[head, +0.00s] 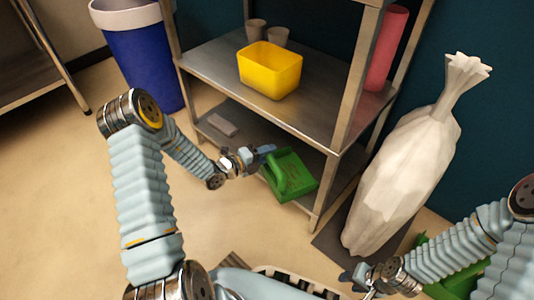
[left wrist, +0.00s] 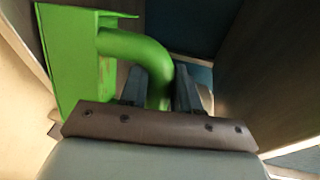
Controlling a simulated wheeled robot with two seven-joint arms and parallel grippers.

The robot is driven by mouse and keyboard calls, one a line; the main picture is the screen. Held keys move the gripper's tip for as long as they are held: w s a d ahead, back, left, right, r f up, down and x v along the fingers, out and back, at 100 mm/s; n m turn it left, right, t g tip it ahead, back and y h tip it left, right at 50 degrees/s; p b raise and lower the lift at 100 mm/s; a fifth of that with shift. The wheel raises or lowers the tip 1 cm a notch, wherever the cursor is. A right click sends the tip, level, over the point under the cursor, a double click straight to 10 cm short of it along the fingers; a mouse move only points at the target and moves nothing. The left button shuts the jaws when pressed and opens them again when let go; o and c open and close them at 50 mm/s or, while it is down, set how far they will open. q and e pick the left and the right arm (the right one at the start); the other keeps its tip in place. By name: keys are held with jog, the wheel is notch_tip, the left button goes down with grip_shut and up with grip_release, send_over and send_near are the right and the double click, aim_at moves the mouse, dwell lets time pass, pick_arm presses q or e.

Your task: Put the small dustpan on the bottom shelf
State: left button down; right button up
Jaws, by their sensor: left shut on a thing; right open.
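The small green dustpan (head: 291,174) is at the front edge of the metal shelf unit's bottom shelf (head: 254,140) in the head view. My left gripper (head: 266,153) is shut on its handle, at the dustpan's left side. In the left wrist view the curved green handle (left wrist: 145,52) passes between the two dark fingers, and the pan (left wrist: 75,55) is at the left. I cannot tell whether the dustpan touches the shelf. My right gripper (head: 362,280) is open and low at the bottom right, with no object seen in it.
A grey block (head: 222,125) lies on the bottom shelf's left part. A white sack (head: 410,175) stands right of the unit. Another green object (head: 455,282) is partly behind my right arm.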

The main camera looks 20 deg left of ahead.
pick_arm(q)
jog(key=shift+f+b, duration=0.3)
jog(key=shift+f, duration=0.25)
jog(key=c, duration=0.7)
grip_release()
jog(key=shift+c, duration=0.2)
jog(key=p+v, duration=0.3)
jog(key=v, duration=1)
jog(key=shift+s+a, duration=0.15)
jog(key=shift+s, duration=0.2)
